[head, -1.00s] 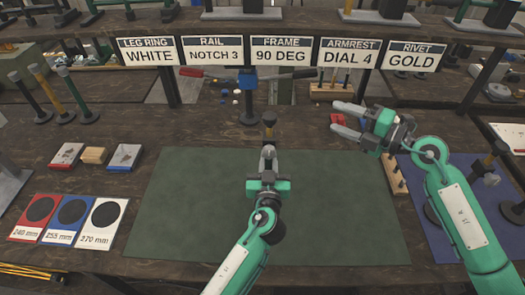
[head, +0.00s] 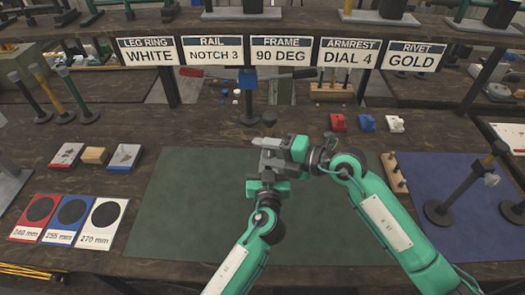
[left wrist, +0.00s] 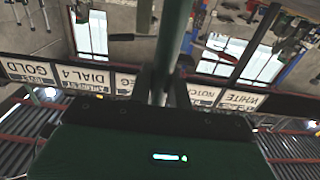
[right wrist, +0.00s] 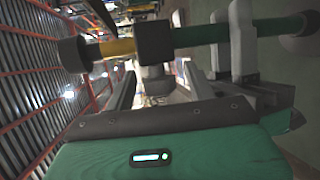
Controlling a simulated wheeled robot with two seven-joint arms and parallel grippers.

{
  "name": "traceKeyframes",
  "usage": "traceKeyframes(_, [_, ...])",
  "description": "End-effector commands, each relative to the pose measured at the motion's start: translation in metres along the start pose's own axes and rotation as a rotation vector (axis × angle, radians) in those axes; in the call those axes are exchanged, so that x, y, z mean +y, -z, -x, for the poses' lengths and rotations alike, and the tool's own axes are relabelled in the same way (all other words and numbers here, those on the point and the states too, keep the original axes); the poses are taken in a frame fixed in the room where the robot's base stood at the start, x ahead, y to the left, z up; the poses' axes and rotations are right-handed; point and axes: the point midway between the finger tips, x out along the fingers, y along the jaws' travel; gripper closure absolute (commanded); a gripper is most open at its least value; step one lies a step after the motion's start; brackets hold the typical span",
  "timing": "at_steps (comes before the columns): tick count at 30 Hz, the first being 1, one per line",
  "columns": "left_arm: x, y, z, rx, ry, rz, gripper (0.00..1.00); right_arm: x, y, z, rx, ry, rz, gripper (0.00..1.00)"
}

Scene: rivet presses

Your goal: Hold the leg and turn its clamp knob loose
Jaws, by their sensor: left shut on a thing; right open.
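The leg stands upright over the green mat, and its dark top end (head: 269,119) shows in the head view. In the right wrist view it has a green tube (right wrist: 196,36), a black collar (right wrist: 155,42), a yellow tube (right wrist: 117,48) and a dark end. My left gripper (left wrist: 167,88) is shut on the green tube. The grey clamp knob (right wrist: 155,84) sticks out from the collar. My right gripper (head: 262,148) is open, with its fingers on either side of the knob; I cannot tell if they touch it. In the head view my grippers hide most of the leg.
The green mat (head: 190,215) is otherwise clear. Red, blue and white blocks (head: 367,123) stand behind. Size cards (head: 60,218) lie at left.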

Motion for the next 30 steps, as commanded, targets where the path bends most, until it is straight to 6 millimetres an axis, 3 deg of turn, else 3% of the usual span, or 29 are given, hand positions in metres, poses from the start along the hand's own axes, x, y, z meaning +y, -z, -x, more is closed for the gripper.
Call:
traceKeyframes(6, [0.0000, 0.0008, -0.0002, 0.001, 0.000, 0.000, 1.00, 0.0000, 0.0001, -0.0144, 0.000, 0.000, 0.000, 0.45])
traceKeyframes(14, [0.0000, 0.0008, -0.0002, 0.001, 0.000, 0.000, 1.00, 0.0001, 0.0002, -0.0151, 0.000, 0.000, 0.000, 0.45])
traceKeyframes(21, [0.0000, 0.0008, -0.0002, 0.001, 0.000, 0.000, 1.00, -0.0001, 0.0002, -0.0149, 0.000, 0.000, -0.001, 0.90])
traceKeyframes(30, [-0.0001, 0.0009, -0.0002, 0.001, 0.000, 0.001, 1.00, 0.0000, 0.0006, -0.0152, 0.003, 0.027, 0.012, 0.90])
